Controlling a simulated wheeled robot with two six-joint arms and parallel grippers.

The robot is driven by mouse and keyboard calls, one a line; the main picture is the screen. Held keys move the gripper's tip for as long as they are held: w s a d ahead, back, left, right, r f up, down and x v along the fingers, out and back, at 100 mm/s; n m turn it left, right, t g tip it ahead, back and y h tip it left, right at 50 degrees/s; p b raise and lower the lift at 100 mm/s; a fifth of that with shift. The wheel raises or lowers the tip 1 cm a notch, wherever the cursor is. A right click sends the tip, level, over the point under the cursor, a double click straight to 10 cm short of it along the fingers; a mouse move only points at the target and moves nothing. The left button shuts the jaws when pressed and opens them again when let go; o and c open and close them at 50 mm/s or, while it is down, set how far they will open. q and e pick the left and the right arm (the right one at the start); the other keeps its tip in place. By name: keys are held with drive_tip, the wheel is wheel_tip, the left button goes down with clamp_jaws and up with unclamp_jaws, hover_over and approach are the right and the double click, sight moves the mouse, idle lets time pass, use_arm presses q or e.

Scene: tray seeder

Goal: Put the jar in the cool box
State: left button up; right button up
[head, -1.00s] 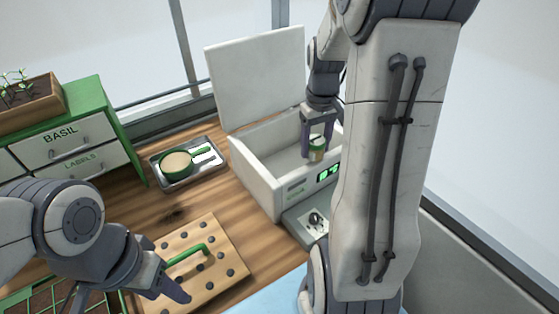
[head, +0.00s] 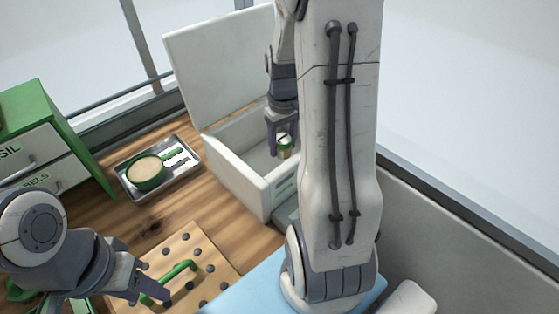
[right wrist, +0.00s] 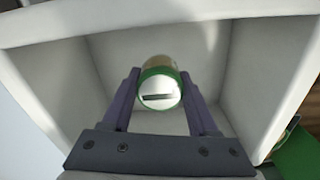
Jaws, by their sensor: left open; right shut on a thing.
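The jar (head: 285,148), small with a green band and pale body, is between the fingers of my right gripper (head: 275,145). The right wrist view shows the jar's silver top with a dark slot (right wrist: 158,92), between the fingers of my right gripper (right wrist: 160,100). The white cool box (head: 232,180) has its lid (head: 215,65) raised. The jar is within the box's opening; its height above the floor is hard to tell. The box's inner walls (right wrist: 70,75) surround it in the wrist view. My left gripper (head: 150,296) is open near the pegboard's green handle.
A wooden board (head: 215,262) with dark pegs and a green handle (head: 172,278) is in front. Green-framed drawers (head: 62,125) stand at left. My right arm hides part of the box.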

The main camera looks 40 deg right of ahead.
sight(284, 139)
drive_tip(key=shift+f, duration=3.1)
drive_tip(key=shift+f, duration=0.1)
drive_tip(key=o, duration=1.4)
wheel_tip(284, 139, up, 12)
drive_tip(key=shift+r, duration=0.15)
